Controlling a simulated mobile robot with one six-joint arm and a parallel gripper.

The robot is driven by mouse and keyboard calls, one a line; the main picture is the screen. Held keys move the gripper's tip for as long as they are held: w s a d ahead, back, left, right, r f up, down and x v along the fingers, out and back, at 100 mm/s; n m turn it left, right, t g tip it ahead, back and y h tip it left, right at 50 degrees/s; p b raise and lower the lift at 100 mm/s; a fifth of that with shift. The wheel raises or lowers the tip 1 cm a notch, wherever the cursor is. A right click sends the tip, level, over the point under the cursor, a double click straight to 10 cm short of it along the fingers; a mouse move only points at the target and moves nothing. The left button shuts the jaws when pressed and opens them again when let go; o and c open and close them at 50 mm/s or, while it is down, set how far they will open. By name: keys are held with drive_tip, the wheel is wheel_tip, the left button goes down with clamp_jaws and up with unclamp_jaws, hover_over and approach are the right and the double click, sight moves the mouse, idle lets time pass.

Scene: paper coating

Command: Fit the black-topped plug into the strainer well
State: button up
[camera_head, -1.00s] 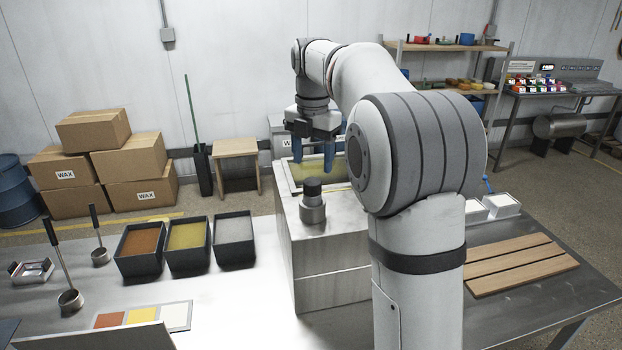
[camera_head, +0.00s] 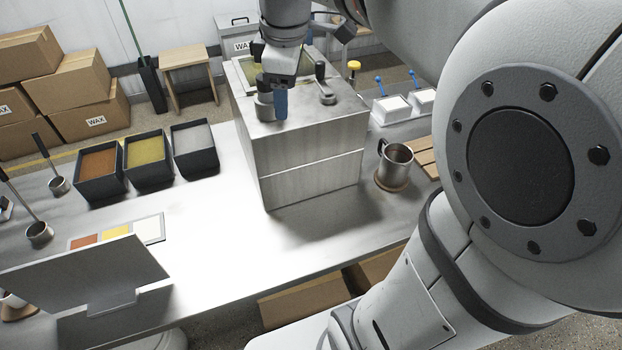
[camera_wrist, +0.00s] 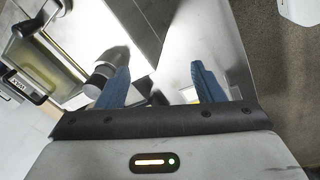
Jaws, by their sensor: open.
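The plug (camera_head: 264,106), a grey metal cylinder with a dark top, stands on the metal box (camera_head: 310,165) at its front left corner in the head view. My gripper (camera_head: 280,104) is open and points down beside it; one blue finger shows just right of the plug and the other is hidden. In the wrist view both blue fingers of my gripper (camera_wrist: 158,88) are apart with no object seen held between them. The plug (camera_wrist: 112,62) shows there beside and partly behind the left finger; contact cannot be told. I cannot make out the strainer well.
A crank-like handle (camera_head: 325,84) stands on the box's right side, and the wax vat (camera_head: 243,70) opens behind my gripper. A metal mug (camera_head: 397,160) stands on the table to the right. Dark trays (camera_head: 150,172) line the left. The table's front middle is clear.

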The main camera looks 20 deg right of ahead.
drive_tip(key=s+f+m+t, duration=0.1)
drive_tip(key=s+f+m, duration=0.9)
drive_tip(key=s+m, duration=0.2)
drive_tip(key=shift+s+a+t, duration=0.2)
drive_tip(key=shift+s+t, duration=0.1)
drive_tip(key=shift+s, duration=0.65)
drive_tip(key=shift+f, duration=0.1)
drive_tip(key=shift+s+b+x, duration=0.25)
drive_tip(key=shift+b+x, duration=0.75)
drive_tip(key=shift+x, duration=0.15)
